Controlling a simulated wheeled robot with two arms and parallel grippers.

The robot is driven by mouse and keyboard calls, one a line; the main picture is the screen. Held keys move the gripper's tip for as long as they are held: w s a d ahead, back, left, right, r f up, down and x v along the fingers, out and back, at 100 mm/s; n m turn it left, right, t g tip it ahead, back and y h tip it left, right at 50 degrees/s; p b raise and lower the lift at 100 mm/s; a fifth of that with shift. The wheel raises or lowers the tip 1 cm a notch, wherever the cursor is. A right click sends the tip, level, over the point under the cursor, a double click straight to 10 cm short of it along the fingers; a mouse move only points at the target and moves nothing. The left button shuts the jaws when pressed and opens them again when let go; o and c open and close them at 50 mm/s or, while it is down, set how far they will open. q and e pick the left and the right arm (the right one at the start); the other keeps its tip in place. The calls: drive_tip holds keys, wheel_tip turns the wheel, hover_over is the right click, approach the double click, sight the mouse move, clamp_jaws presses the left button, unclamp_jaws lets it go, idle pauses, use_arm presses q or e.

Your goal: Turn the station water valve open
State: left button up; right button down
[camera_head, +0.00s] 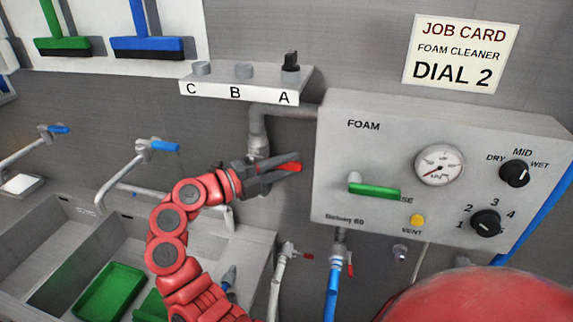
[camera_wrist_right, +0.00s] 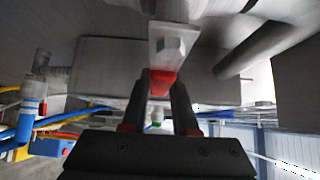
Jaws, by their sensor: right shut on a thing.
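The station water valve (camera_head: 258,152) sits on the grey pipe that bends down left of the foam box. Its red lever (camera_head: 290,168) points right, crosswise to the vertical pipe in the head view. My right gripper (camera_head: 281,171) is shut on this lever, with dark fingers on both sides of it. In the right wrist view the lever's red part (camera_wrist_right: 163,80) sits between the fingertips, below a grey piece with a bolt (camera_wrist_right: 172,46). My gripper hides part of the valve body and lever. My left gripper is not in view.
The foam box (camera_head: 340,120) with gauge, dials and green handle stands close right of the gripper. A shelf (camera_head: 240,86) with knobs C, B, A is above. A sink with green trays (camera_head: 108,290) and taps lies left. A job card (camera_head: 459,54) reads DIAL 2.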

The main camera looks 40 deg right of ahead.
drive_tip(key=shift+w+a+r+n+h+p, duration=0.1)
drive_tip(key=shift+w+r+n+h+p, duration=0.05)
drive_tip(key=shift+r+n+h+p, duration=1)
drive_tip(key=shift+w+a+r+n+t+h+p, duration=0.2)
drive_tip(key=shift+r+n+t+h+p, duration=0.2)
drive_tip(key=shift+r+n+h, duration=0.45)
drive_tip(key=shift+w+a+r+n+t+h+p, duration=0.2)
drive_tip(key=shift+r+n+t+h+p, duration=0.15)
drive_tip(key=shift+n, duration=0.75)
drive_tip(key=c, duration=0.7)
unclamp_jaws()
drive_tip(key=shift+a, duration=0.1)
